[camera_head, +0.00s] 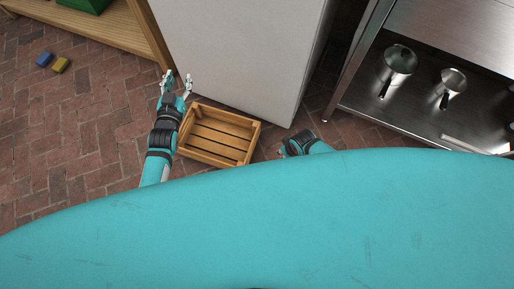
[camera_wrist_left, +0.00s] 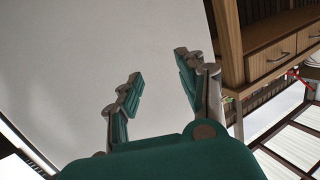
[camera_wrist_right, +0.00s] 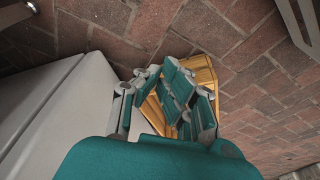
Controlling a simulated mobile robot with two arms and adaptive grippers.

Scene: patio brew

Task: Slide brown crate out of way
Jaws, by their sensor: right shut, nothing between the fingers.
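The brown crate (camera_head: 226,114), an open box of wooden slats, sits on the brick floor in front of a tall white unit and looks empty. It also shows in the right wrist view (camera_wrist_right: 203,72), partly hidden behind my right fingers. My left gripper (camera_head: 177,84) is open and empty just beyond the crate's left corner; its spread fingers also show in the left wrist view (camera_wrist_left: 158,82). My right gripper (camera_wrist_right: 177,88) is shut and empty near the crate's right side; whether it touches the crate I cannot tell. In the head view its fingers are mostly hidden.
The white unit (camera_head: 235,50) stands right behind the crate. A steel counter (camera_head: 455,35) stands right. The floor at left is mostly clear.

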